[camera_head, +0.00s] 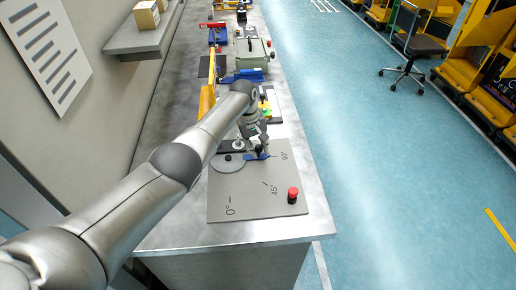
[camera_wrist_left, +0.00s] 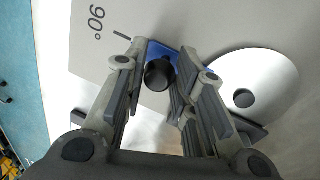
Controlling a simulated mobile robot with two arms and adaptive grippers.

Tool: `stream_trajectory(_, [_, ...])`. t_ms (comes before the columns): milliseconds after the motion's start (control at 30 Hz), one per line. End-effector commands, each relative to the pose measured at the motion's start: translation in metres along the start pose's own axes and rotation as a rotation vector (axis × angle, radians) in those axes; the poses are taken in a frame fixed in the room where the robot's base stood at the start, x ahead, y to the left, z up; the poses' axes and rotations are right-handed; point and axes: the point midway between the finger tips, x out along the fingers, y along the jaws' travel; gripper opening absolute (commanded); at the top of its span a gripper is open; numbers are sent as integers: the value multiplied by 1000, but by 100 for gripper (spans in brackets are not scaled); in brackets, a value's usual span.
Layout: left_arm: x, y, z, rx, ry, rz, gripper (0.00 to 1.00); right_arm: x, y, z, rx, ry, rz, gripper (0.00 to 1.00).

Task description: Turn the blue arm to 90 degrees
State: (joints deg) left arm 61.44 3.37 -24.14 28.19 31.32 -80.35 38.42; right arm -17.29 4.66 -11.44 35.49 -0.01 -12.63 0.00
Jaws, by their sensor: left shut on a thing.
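The blue arm (camera_head: 255,156) reaches right from the round metal disc (camera_head: 228,164) on the grey board (camera_head: 250,200) marked 0°, 45° and 90°. In the left wrist view the blue arm (camera_wrist_left: 188,62) lies partly behind a finger, its end close to the 90° line. A black knob (camera_wrist_left: 159,74) stands at that end. My left gripper (camera_head: 261,151) is at the knob and also shows in the left wrist view (camera_wrist_left: 163,66). Its fingers are on either side of the knob and shut on it. My right gripper is not in view.
A red button (camera_head: 293,195) stands at the board's front right corner. Other devices, including a green box (camera_head: 253,50) and a blue part (camera_head: 243,76), are farther back on the bench. A wall shelf (camera_head: 150,36) is at left.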

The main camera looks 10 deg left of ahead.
Motion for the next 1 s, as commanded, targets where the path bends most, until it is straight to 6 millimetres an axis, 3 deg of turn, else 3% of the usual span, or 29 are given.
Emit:
stream_trajectory(300, [-1, 0, -1, 0, 3, 1, 0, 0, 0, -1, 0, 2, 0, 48])
stream_trajectory(333, [-1, 0, -1, 0, 2, 1, 28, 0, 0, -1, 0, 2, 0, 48])
stream_trajectory(500, [-1, 0, -1, 0, 2, 1, 47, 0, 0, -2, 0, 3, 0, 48])
stream_trajectory(833, [-1, 0, 0, 0, 1, 0, 47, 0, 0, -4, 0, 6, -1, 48])
stream_trajectory(1000, [-12, 0, -1, 1, 1, 2, 47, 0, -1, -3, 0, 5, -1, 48])
